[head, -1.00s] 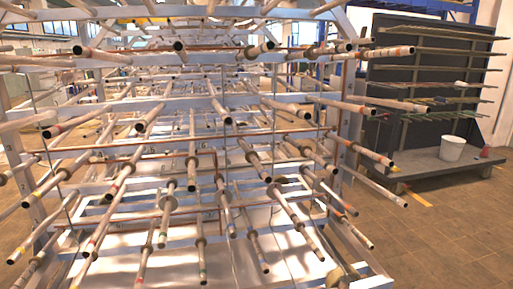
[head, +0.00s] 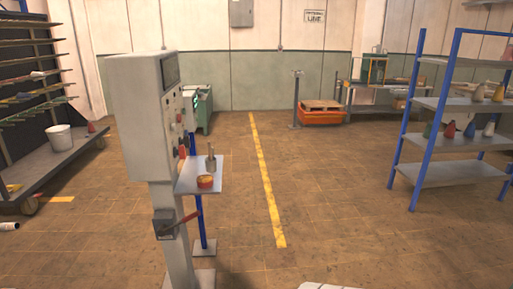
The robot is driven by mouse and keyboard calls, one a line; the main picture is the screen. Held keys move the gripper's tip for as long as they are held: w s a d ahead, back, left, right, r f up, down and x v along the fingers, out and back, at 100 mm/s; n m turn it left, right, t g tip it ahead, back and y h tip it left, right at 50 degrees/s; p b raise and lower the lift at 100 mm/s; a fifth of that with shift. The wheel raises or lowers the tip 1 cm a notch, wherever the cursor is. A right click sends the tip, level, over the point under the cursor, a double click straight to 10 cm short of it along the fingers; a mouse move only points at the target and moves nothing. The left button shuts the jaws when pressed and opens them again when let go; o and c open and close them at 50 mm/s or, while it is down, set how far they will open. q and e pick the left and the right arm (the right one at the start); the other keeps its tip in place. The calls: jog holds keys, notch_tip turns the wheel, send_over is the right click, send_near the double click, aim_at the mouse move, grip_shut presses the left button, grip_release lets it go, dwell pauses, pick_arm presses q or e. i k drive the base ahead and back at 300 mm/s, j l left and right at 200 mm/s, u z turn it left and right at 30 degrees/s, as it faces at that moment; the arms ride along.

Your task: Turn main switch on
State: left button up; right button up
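A grey control cabinet (head: 143,115) stands on a pedestal left of centre in the head view. Its narrow right face carries several small knobs and buttons (head: 181,140), too small to read. Lower on the pedestal is a dark box with a red lever (head: 183,222) that slants up to the right. A closed grey box (head: 241,13) hangs on the back wall. I cannot tell which of these is the main switch, or its position. Neither of my grippers is in view.
A small shelf (head: 212,180) with a red tin juts from the pedestal's right side. A blue-post shelf unit (head: 460,173) stands at right, a dark rack with a white bucket (head: 58,138) at left. The floor (head: 330,200) between is clear, with a yellow line (head: 263,175).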

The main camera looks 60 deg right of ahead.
aim_at(181, 152)
jog(key=z, duration=1.55)
jog(key=i+l+z, duration=0.35)
jog(key=i, duration=0.25)
jog(key=i+l+z, duration=0.35)
jog(key=i, duration=0.25)
jog(key=i+z, duration=0.35)
jog(key=i, duration=0.25)
jog(key=i+u, duration=0.25)
jog(key=i, duration=0.3)
jog(key=i+l+u, duration=0.25)
jog(key=i, duration=0.25)
